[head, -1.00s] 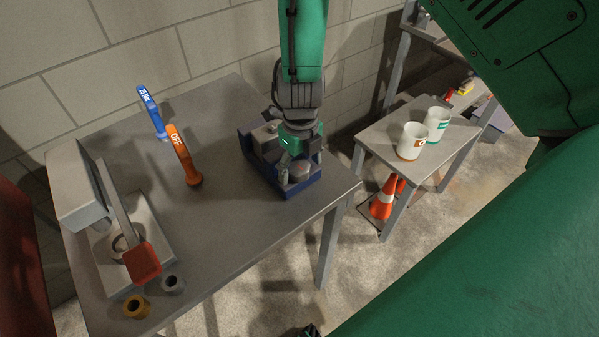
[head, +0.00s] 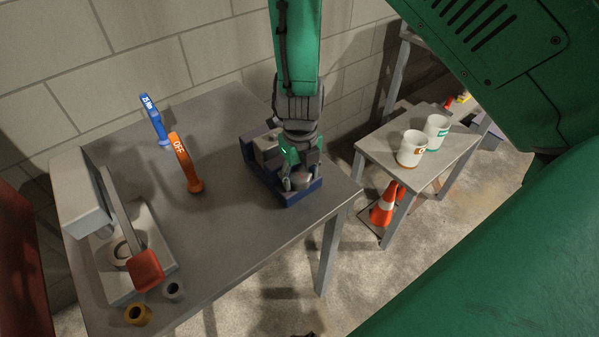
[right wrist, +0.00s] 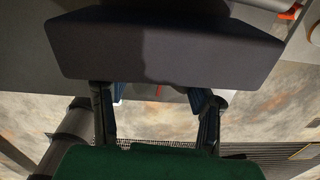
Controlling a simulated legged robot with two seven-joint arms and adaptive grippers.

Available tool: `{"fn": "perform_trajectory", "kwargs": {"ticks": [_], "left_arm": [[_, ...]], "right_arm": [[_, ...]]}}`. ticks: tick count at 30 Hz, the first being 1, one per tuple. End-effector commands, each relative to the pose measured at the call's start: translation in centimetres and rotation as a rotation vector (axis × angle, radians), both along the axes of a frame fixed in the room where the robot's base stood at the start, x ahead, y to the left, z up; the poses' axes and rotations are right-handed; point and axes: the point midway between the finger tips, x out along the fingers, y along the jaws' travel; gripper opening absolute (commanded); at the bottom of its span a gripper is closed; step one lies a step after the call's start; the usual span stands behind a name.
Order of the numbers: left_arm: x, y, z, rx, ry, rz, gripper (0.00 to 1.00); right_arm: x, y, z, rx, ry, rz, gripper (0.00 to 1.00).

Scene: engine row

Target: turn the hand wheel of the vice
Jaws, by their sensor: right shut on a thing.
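The vice (head: 276,187) has a blue body with a grey block inside and stands near the right edge of the grey table. Its hand wheel (head: 303,180), a small grey disc, shows partly at the vice's front end. My right gripper (head: 302,184) comes down from above and is shut on the hand wheel, which its fingers partly cover. In the right wrist view, the fingers (right wrist: 155,100) stand on either side below a broad dark block, seemingly the vice body (right wrist: 160,48). The wheel is not clear there. My left gripper is not in view.
An orange OFF handle (head: 186,165) and a blue handle (head: 154,118) stand left of the vice. A press with a red-ended lever (head: 147,270) is at the far left, beside two small rings. Two mugs (head: 411,150) stand on a side table, above a traffic cone (head: 384,207).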

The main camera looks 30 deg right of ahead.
Motion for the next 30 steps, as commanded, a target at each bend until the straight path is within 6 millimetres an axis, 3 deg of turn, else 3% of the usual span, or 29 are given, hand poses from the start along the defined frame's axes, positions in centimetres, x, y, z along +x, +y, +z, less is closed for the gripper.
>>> {"fn": "perform_trajectory", "kwargs": {"ticks": [7, 8, 9, 30], "left_arm": [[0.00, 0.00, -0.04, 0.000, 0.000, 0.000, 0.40], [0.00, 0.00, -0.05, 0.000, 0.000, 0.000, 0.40], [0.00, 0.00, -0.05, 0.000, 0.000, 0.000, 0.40], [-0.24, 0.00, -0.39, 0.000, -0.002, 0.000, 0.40]], "right_arm": [[-0.08, 0.05, -0.10, 0.001, 0.002, -0.002, 0.20], [-0.08, 0.05, -0.10, 0.001, 0.002, -0.002, 0.56], [-0.08, 0.06, -0.10, 0.001, 0.002, -0.002, 0.70], [-0.02, 0.01, -0.11, 0.002, 0.001, 0.048, 0.70]]}}
